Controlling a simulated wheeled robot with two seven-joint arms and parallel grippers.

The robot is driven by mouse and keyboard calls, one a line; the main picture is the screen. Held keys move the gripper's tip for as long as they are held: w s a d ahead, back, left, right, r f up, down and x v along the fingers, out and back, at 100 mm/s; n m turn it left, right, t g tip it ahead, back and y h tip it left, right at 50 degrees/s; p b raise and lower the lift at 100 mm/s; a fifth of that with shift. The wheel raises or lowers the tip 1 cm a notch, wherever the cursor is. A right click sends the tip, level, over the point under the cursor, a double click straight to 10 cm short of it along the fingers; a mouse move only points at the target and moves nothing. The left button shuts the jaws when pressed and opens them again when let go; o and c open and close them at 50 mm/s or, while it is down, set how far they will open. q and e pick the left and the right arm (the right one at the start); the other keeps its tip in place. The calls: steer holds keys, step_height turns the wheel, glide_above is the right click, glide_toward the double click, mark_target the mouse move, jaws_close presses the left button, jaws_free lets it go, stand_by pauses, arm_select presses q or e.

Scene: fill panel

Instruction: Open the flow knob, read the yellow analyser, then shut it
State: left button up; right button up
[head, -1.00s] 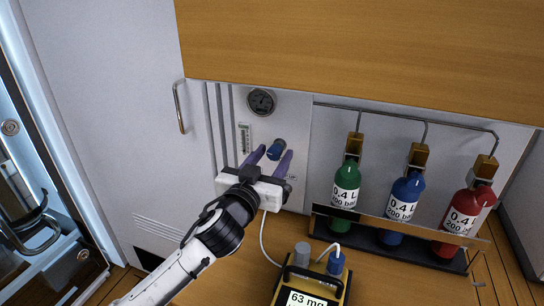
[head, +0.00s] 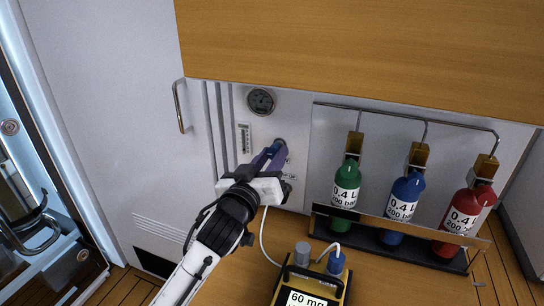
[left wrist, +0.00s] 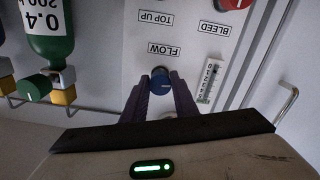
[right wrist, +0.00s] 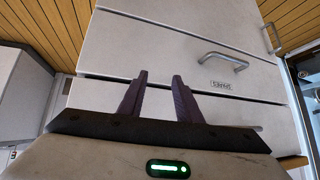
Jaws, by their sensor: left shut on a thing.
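The blue flow knob (left wrist: 161,82) sits on the white panel under the word FLOW in the left wrist view. My left gripper (head: 273,153) has its purple fingers on both sides of the knob and is shut on it. In the head view the fingers mostly hide the knob. The yellow analyser (head: 311,273) stands on the wooden surface at the bottom of the head view. Its screen reads 60 mg, and the lower part is cut off by the frame. My right gripper (right wrist: 160,92) is open and empty, facing white drawers.
A round gauge (head: 261,101) and an upright scale (head: 243,138) are on the panel. Green (head: 346,188), blue (head: 404,199) and red (head: 462,215) bottles stand in a rack at the right. A wooden cabinet (head: 370,50) overhangs above. White drawers (right wrist: 195,55) face my right wrist.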

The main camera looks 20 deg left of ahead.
arm_select(q)
steer(key=shift+n+p, duration=0.45)
steer(key=shift+n, duration=1.15)
steer(key=o, duration=1)
steer(key=s, duration=1)
steer(key=shift+s+a+b, duration=0.15)
steer(key=shift+b, duration=0.2)
